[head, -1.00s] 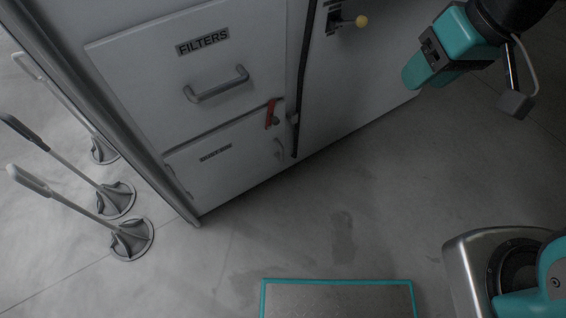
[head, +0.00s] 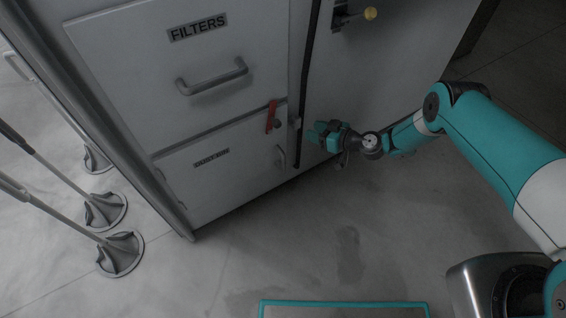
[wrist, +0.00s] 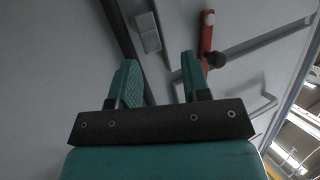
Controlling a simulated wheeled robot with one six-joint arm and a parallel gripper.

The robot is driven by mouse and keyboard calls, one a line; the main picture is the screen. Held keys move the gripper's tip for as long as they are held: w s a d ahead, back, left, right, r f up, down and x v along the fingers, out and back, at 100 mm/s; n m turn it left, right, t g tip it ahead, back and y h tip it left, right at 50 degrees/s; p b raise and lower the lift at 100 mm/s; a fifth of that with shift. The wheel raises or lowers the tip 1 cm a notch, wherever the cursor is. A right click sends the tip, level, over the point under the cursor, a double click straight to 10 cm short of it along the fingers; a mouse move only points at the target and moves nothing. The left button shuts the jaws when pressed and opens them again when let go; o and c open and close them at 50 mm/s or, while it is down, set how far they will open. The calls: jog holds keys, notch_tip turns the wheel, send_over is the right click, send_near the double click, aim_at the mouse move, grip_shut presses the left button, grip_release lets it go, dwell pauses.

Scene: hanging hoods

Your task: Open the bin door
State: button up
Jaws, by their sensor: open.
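The bin door (head: 222,178) is the low white panel under the filters drawer, with a small blurred label (head: 211,158). It looks closed. A red latch (head: 271,116) stands upright at its upper right edge, and a grey handle (head: 280,156) is below it. My gripper (head: 312,132) is open and empty, just right of the latch and handle, near the cabinet front. In the wrist view its two teal fingers (wrist: 157,78) are apart. The red latch (wrist: 205,38) with its dark knob (wrist: 218,60) lies beyond the right finger. A grey bar handle (wrist: 264,103) is further right.
The filters drawer (head: 160,60) with its bar handle (head: 211,77) is above. Several long-handled plungers (head: 121,252) stand left. A teal-edged plate (head: 345,310) lies on otherwise open floor.

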jog(key=s+f+t+b, duration=0.1)
jog(key=s+f+t, duration=0.1)
jog(key=s+f, duration=0.55)
jog(key=m+t+b, duration=0.1)
jog(key=m+t, duration=0.1)
jog(key=t, duration=0.1)
send_near(283, 160)
jog(key=f+b+x, duration=0.1)
jog(key=b+x, duration=0.6)
jog(key=b, duration=1.9)
jog(key=shift+w+f, duration=0.3)
jog(key=shift+w, duration=0.15)
jog(key=shift+r+b, duration=0.1)
jog(key=shift+b, duration=0.5)
jog(key=shift+r+b+x, duration=0.15)
jog(key=shift+x, duration=0.55)
jog(key=shift+r+b+x, duration=0.15)
jog(key=shift+x, duration=0.6)
grip_shut()
